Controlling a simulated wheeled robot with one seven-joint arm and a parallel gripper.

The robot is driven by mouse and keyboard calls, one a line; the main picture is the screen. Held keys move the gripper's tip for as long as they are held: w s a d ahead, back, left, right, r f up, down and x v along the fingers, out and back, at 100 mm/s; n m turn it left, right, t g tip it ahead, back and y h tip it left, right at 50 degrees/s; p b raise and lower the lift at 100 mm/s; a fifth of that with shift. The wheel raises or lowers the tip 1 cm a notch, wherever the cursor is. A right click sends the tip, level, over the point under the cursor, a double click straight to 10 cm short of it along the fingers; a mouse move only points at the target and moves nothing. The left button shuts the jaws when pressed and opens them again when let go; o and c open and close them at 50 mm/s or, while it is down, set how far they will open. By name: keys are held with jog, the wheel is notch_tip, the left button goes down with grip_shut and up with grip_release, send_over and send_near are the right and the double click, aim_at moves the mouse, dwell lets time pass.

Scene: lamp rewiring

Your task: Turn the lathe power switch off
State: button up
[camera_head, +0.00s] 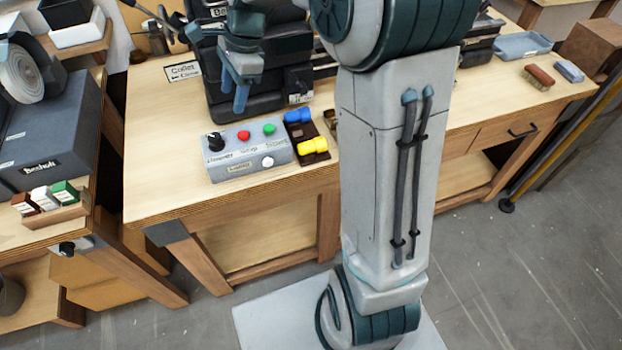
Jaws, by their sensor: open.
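A grey control box (248,165) stands near the front edge of the wooden workbench. Its black power knob (216,141) is at the left of the top face, above a label that seems to read "Power". The knob's exact setting is too small to tell. A red button (243,135) and a green button (268,129) are to its right, and a white button (267,162) is on the front. My gripper (234,90) is open, with blue-grey fingers pointing down. It appears above and behind the box, apart from the knob, in front of the dark lathe (205,75).
Blue and yellow pieces (313,146) lie in a dark holder right of the box. A "Collet" sign (182,71) stands to the left. A brush (539,77) and a blue-grey tray (522,45) are at the far right. My arm hides the bench's middle.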

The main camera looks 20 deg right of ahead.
jog(key=s+d+f+n+t+h+b, duration=0.1)
jog(key=s+d+f+n+b, duration=0.1)
jog(key=s+n, duration=0.5)
jog(key=s+d+f+n+t+h+b, duration=0.1)
jog(key=s+d+n, duration=0.5)
jog(key=s, duration=0.9)
jog(key=shift+d+f+n+h+b, duration=0.2)
jog(key=shift+f+n+h+b, duration=0.6)
jog(key=shift+f+n+b, duration=0.8)
jog(key=shift+f+p, duration=0.3)
jog(key=shift+s+t, duration=0.15)
jog(key=shift+t, duration=0.15)
